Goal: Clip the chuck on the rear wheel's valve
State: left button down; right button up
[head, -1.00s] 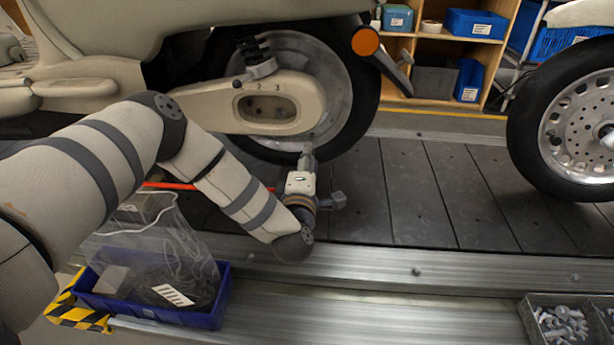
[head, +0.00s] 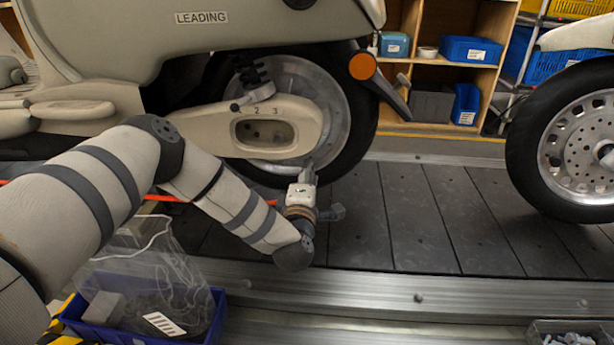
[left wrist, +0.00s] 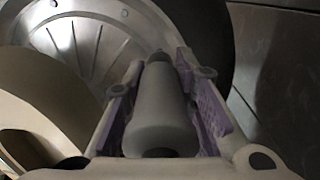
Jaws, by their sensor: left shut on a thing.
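The rear wheel (head: 340,95) of the cream scooter stands on the slats, partly behind the cream swingarm cover. My left gripper (head: 308,169) is at the wheel's lower right part, in front of the tyre and the lower rim edge. In the left wrist view the gripper is shut on the chuck (left wrist: 158,112), a smooth grey cylinder between purple-lined fingers. The chuck's narrow end points toward the silver rim (left wrist: 75,40). I cannot make out the valve, nor whether the chuck touches it. My right gripper is out of view.
An orange-red hose (head: 160,198) runs behind my left arm. A blue bin (head: 100,330) with a clear bag is at the lower left. A second wheel (head: 535,140) stands at the right, with bare slats (head: 420,220) between. Shelves (head: 450,70) stand behind.

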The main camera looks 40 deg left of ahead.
pick_arm(q)
jog(key=shift+w+a+b, duration=0.3)
jog(key=shift+w+a, duration=0.05)
jog(key=shift+w, duration=0.25)
dwell(0.3)
jog(key=c, duration=1.2)
grip_release()
jog(key=shift+c, duration=0.2)
